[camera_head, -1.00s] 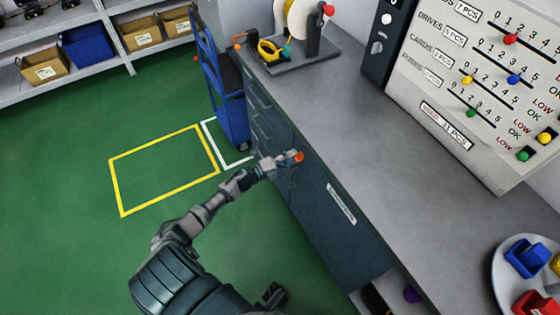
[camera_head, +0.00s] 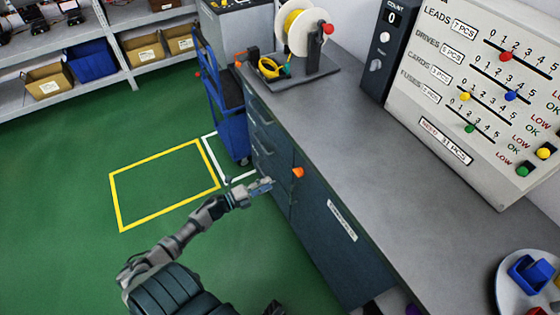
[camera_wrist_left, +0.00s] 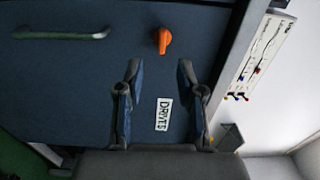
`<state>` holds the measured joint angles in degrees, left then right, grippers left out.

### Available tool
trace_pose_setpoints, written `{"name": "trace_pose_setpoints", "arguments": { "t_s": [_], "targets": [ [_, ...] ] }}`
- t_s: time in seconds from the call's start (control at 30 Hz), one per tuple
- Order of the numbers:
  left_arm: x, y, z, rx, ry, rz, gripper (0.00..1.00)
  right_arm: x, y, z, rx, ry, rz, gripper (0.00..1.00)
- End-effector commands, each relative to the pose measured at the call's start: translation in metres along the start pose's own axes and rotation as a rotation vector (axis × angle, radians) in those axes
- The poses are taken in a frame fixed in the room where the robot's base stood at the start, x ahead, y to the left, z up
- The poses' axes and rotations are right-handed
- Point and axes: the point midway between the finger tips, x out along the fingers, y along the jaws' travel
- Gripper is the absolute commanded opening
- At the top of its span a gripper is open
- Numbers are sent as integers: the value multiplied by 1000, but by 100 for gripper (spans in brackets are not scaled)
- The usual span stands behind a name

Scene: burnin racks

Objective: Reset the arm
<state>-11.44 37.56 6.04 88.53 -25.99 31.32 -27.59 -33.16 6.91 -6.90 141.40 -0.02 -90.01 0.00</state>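My left arm reaches in from the lower left in the head view. Its left gripper (camera_head: 268,185) is in front of the dark blue bench cabinet (camera_head: 330,250), a short way from an orange knob (camera_head: 297,172). In the left wrist view the two fingers of the left gripper (camera_wrist_left: 158,80) are apart with nothing between them. The orange knob (camera_wrist_left: 163,40) shows beyond the fingertips on the cabinet front, above a white DRIVES label (camera_wrist_left: 163,114). My right gripper is not in view.
The grey benchtop (camera_head: 380,150) holds a wire spool stand (camera_head: 300,60) and a count board (camera_head: 480,95). A round tray (camera_head: 508,270) with coloured bins is at the right. A blue cart (camera_head: 225,105) stands past the cabinet. Green floor with a yellow outline (camera_head: 165,185) is clear.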

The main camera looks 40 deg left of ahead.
Motion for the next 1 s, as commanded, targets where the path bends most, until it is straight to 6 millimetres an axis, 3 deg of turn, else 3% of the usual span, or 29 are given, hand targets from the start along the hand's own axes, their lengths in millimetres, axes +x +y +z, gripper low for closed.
{"name": "trace_pose_setpoints", "arguments": {
  "t_s": [0.27,0.37,0.47,0.57,0.7,0.83,0.9,1.0],
  "targets": [
    [-1,4,0,-22,-18,7,38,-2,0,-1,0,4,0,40],
    [-5,26,-1,-143,-117,51,38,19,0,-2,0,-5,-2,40],
    [-22,79,-12,-390,-320,158,38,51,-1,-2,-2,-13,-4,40],
    [-54,145,-45,-669,-550,303,38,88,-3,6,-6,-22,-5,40],
    [-106,221,-120,-991,-830,522,38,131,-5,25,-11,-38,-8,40],
    [-152,262,-198,-1198,-1032,717,38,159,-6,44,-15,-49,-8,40],
    [-171,273,-233,-1274,-1115,803,38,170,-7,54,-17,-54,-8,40],
    [-192,281,-271,-1343,-1198,897,38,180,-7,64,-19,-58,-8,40]
  ]
}}
